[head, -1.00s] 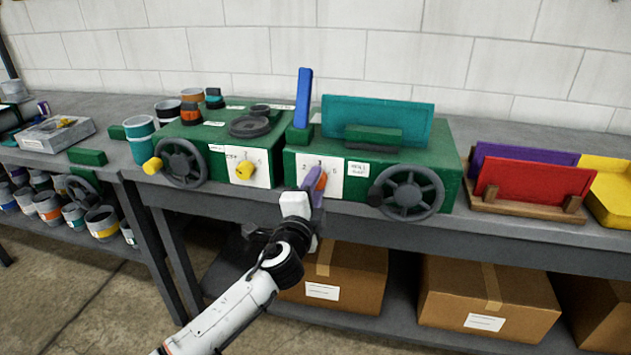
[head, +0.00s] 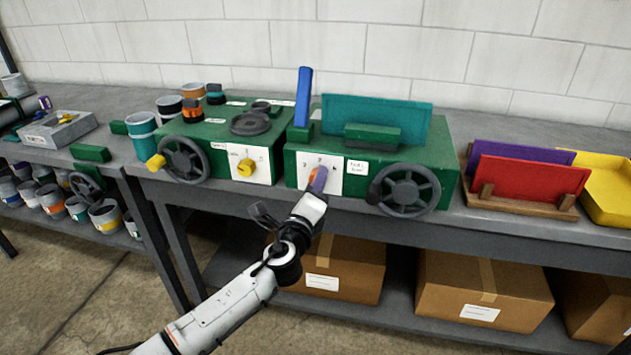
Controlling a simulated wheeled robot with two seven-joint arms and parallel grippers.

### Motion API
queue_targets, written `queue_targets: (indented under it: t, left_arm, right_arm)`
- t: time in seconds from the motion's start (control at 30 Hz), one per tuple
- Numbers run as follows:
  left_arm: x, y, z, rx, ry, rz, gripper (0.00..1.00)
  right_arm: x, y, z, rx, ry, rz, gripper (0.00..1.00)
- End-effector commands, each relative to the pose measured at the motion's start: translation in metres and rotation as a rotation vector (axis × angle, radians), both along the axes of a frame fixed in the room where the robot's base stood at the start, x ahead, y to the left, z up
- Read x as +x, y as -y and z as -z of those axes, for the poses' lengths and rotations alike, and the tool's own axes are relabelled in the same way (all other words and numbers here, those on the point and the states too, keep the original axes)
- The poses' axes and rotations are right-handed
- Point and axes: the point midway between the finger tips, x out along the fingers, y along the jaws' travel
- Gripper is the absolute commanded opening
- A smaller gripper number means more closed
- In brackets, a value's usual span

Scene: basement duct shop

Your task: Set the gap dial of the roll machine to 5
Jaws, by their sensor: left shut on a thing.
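The right green machine (head: 410,165) has a white dial plate (head: 333,164) on its front with small digits around an orange knob (head: 312,183). My left gripper (head: 319,180) has purplish fingers shut on this knob, coming from below and in front. The fingers and white wrist cover much of the knob and the lower plate, so its pointer and setting cannot be read. A second green machine (head: 225,140) on the left has a white dial plate with a yellow knob (head: 246,167). My right gripper is not in view.
A dark handwheel (head: 408,190) sits just right of the dial plate, another (head: 184,160) on the left machine. Cardboard boxes (head: 485,300) fill the shelf below. A rack with red and purple sheets (head: 525,186) stands right.

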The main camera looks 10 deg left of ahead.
Motion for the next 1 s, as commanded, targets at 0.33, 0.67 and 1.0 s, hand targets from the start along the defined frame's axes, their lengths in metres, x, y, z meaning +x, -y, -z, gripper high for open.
queue_targets:
  t: [0.33, 0.67, 1.0]
  left_arm:
    - [-0.0001, 0.0003, 0.0006, 0.023, 0.0, 0.001, 0.08]
    - [-0.0002, 0.0002, 0.0006, 0.021, 0.0, 0.001, 0.5]
    - [-0.0038, 0.0002, 0.0005, 0.019, 0.0, 0.001, 0.5]
  right_arm:
    - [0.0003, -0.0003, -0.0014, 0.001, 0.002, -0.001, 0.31]
    - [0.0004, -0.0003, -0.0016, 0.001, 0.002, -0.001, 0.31]
    - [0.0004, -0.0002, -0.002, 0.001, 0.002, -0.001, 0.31]
